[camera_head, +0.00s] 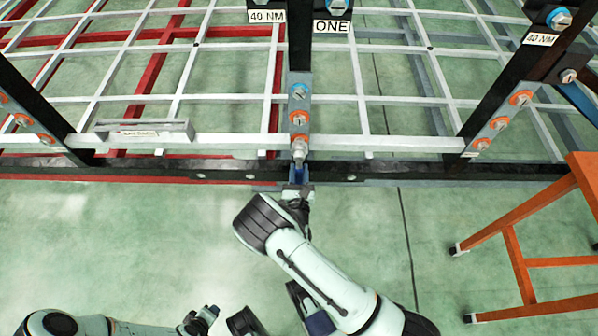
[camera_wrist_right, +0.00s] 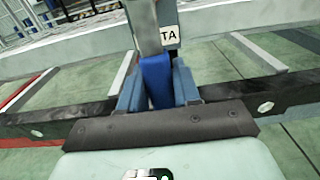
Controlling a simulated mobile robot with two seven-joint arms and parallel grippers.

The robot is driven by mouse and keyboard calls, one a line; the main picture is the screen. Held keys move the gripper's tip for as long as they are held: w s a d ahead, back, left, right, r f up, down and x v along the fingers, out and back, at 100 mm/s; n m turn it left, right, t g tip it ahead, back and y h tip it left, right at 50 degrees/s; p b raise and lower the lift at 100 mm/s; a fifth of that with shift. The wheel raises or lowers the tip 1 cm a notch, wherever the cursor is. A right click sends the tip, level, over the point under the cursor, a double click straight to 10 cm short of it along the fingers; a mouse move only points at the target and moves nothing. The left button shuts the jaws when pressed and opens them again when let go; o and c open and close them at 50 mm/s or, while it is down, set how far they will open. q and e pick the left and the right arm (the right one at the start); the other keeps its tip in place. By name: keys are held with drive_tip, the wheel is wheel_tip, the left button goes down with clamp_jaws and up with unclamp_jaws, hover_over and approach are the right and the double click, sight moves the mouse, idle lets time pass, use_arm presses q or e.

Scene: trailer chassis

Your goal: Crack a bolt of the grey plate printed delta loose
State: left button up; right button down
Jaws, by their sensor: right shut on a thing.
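The grey plate (camera_head: 308,106) stands upright on the dark middle post. It carries a blue-ringed bolt (camera_head: 299,91) at the top and orange-ringed bolts (camera_head: 299,118) below. In the right wrist view a label ending in "TA" (camera_wrist_right: 171,37) shows behind the tool; its other letters are hidden. My right gripper (camera_head: 298,180) is shut on the blue handle (camera_wrist_right: 157,82) of a tool, below the plate. The tool's grey upper part (camera_wrist_right: 146,25) rises in front of the plate's lower end; its contact with a bolt is unclear. My left gripper (camera_head: 205,316) is low at the left, away from the plate.
A dark beam (camera_head: 400,168) runs across just behind my right gripper. Other bolted plates (camera_head: 487,133) stand at left and right. A grey handled piece (camera_head: 140,129) lies on the white grid at left. An orange stand (camera_head: 520,215) is at right.

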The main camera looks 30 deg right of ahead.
drive_tip(key=shift+w+d+r, duration=0.1)
drive_tip(key=shift+w+d, duration=0.3)
drive_tip(key=shift+w, duration=0.2)
idle(0.4)
idle(0.3)
drive_tip(key=c, duration=1.6)
unclamp_jaws()
drive_tip(key=shift+c, duration=0.2)
clamp_jaws()
drive_tip(key=shift+d, duration=0.1)
drive_tip(key=shift+s+d+n+p, duration=0.4)
drive_tip(key=shift+d+n+p, duration=0.2)
drive_tip(key=shift+n, duration=0.3)
drive_tip(key=shift+r, duration=0.1)
